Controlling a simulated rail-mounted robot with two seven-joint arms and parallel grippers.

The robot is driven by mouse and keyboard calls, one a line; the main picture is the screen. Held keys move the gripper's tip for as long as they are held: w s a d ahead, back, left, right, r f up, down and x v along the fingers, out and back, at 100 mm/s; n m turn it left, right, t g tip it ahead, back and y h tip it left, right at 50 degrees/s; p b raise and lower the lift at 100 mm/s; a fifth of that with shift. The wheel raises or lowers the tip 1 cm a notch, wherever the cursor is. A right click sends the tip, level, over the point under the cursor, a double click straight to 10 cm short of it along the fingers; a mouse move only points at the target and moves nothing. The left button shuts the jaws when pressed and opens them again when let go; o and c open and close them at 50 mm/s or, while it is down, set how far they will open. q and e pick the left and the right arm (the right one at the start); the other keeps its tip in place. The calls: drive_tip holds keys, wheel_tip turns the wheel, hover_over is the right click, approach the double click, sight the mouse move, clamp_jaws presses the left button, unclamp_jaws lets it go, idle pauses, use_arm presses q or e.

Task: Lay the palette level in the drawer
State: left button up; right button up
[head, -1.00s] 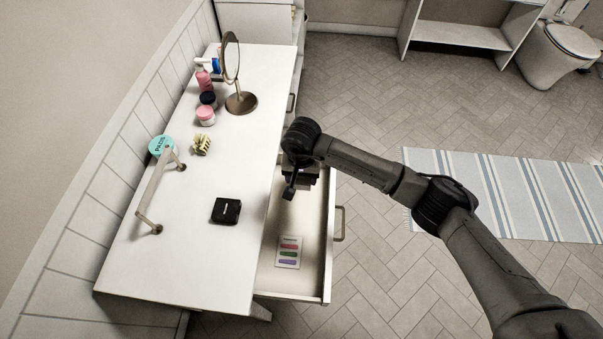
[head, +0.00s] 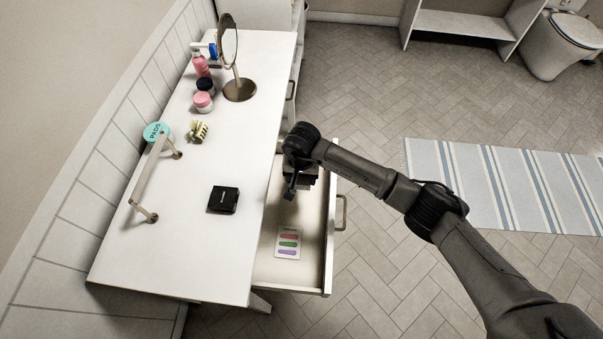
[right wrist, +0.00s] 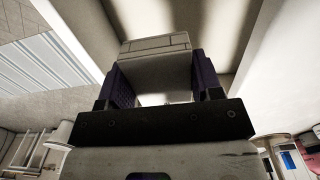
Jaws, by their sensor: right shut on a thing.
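The white drawer (head: 310,262) is pulled out from the right side of the white table. My right gripper (head: 296,184) is over the drawer's far part, pointing down. In the right wrist view my right gripper (right wrist: 160,82) is shut on a pale grey, flat-sided block (right wrist: 155,44), which appears to be the palette. In the head view only a dark part of the held thing (head: 306,180) shows below the wrist; the arm hides most of it. I cannot tell whether it touches the drawer floor. My left gripper is not in view.
A card with coloured clips (head: 288,242) lies in the drawer's near part. On the table are a black square case (head: 223,199), a claw clip (head: 198,132), jars, a bottle, a round mirror (head: 229,40) and a bar stand (head: 147,184). The drawer's middle floor is clear.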

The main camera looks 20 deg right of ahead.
drive_tip(key=shift+f+b, duration=3.1)
drive_tip(key=shift+f, duration=0.3)
drive_tip(key=shift+f+b, duration=0.9)
drive_tip(key=shift+f, duration=0.2)
drive_tip(key=shift+b, duration=0.4)
drive_tip(key=shift+b, duration=0.3)
drive_tip(key=shift+f+b, duration=0.45)
drive_tip(key=shift+b, duration=0.05)
